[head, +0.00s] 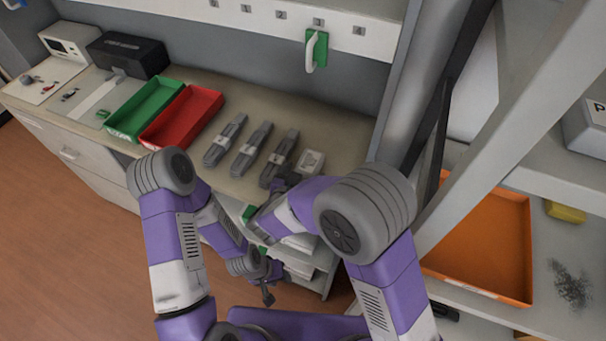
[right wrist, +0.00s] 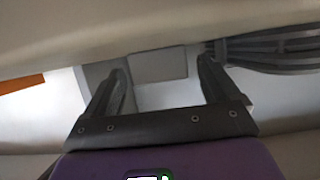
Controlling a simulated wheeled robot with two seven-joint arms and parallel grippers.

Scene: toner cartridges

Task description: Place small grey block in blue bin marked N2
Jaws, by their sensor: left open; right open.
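A small pale grey block (head: 312,160) lies on the counter at the right end of a row of dark grey cartridges. My right gripper (head: 281,184) is open beside it at the counter's front edge, partly hidden by my arm. In the right wrist view my right gripper (right wrist: 163,85) has its fingers apart, and a grey block-like shape (right wrist: 158,66) shows beyond and between the tips, apparently not gripped. My left gripper (head: 267,288) is open and empty, low in front of the counter. No blue bin marked N2 can be made out.
Three cartridges (head: 252,147) lie on the counter (head: 340,133), left of the block. A red tray (head: 182,116) and a green tray (head: 146,108) stand farther left. An orange tray (head: 482,246) is on the right shelf. A slanted metal post (head: 405,90) stands right of the counter.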

